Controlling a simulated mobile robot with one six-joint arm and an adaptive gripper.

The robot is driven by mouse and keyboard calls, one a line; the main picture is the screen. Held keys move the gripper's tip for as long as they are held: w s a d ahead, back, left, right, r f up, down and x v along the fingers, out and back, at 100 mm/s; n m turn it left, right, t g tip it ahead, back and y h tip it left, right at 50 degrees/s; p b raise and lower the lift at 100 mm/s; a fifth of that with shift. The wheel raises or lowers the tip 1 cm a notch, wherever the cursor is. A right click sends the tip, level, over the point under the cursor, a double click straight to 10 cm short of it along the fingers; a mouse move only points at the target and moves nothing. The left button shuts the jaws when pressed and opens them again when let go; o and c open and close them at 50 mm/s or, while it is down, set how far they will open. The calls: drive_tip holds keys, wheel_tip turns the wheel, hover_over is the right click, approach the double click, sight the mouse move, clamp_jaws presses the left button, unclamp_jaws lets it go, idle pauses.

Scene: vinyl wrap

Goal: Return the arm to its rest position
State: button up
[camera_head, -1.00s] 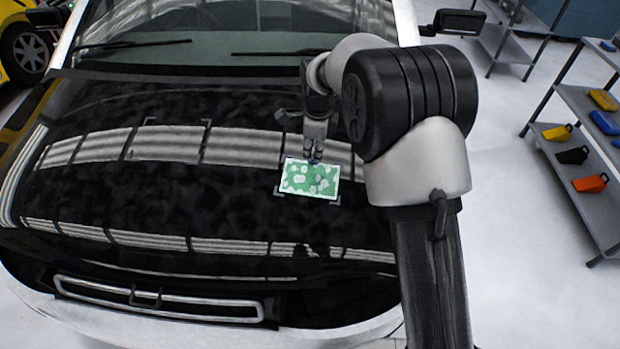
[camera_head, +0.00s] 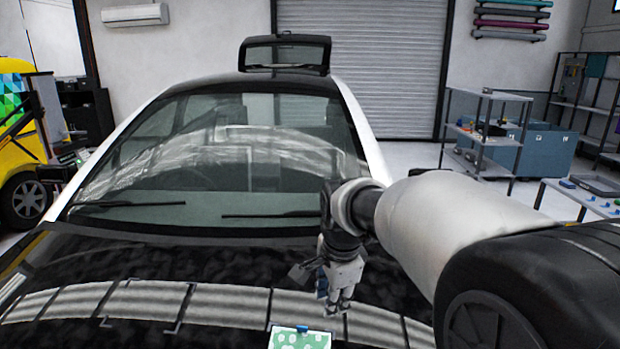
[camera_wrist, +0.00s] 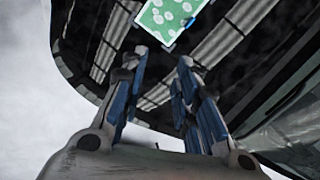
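My gripper (camera_head: 337,303) hangs above the car's black hood (camera_head: 235,270), pointing down, up and behind the green patterned sheet in the head view. In the wrist view its blue-padded fingers (camera_wrist: 159,72) stand apart with nothing between them. The green sheet with pale spots and a white border (camera_head: 300,341) lies on the hood at the bottom edge of the head view, partly cut off. It also shows at the top of the wrist view (camera_wrist: 168,15). A small blue piece (camera_head: 303,328) is at the sheet's edge.
The windshield (camera_head: 220,165) rises behind my gripper. Shelving (camera_head: 485,135) and a low table (camera_head: 590,197) stand at the right. A yellow vehicle (camera_head: 20,150) is at the left. A grey shutter (camera_head: 360,70) closes the back wall.

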drive_tip(key=s+d+r+n+t, duration=0.1)
drive_tip(key=s+d+r+n, duration=0.25)
drive_tip(key=s, duration=0.45)
drive_tip(key=s+d+r+n, duration=0.2)
drive_tip(key=s+d+n, duration=0.15)
drive_tip(key=s, duration=0.35)
drive_tip(key=s+d+f+n, duration=0.1)
drive_tip(key=s+f+n, duration=0.1)
drive_tip(key=s, duration=0.4)
drive_tip(key=s+d+f+n, duration=0.1)
drive_tip(key=s+f+n, duration=0.1)
drive_tip(key=s+n, duration=0.3)
drive_tip(key=s, duration=0.2)
drive_tip(key=shift+s+d+t+h, duration=0.3)
drive_tip(key=shift+d, duration=0.05)
drive_tip(key=shift+d+f, duration=0.1)
